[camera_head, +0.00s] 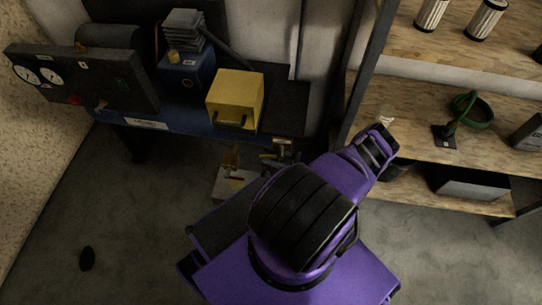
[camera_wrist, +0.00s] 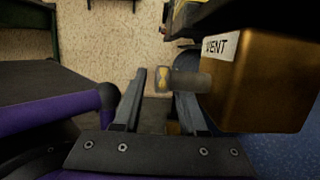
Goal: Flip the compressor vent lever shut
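In the wrist view a brass-coloured block (camera_wrist: 265,85) with a white VENT label (camera_wrist: 221,46) stands at the right. A grey rod (camera_wrist: 190,82) sticks out from its left side, with a dull yellow end. I cannot tell whether this is the lever or its pivot. My gripper (camera_wrist: 153,80) is open, its two fingers apart. The rod crosses the right finger in the picture; contact cannot be told. In the head view the compressor's blue body (camera_head: 187,75) stands at the back left. My arm covers part of the area below it, and the gripper is not clear there.
A dark gauge panel (camera_head: 100,80) and a yellow box (camera_head: 235,98) are on the compressor bench. A light box (camera_head: 232,186) stands below, close to my base. Wooden shelves (camera_head: 410,110) stand close to my arm at the right. Open floor (camera_head: 130,220) lies at the left.

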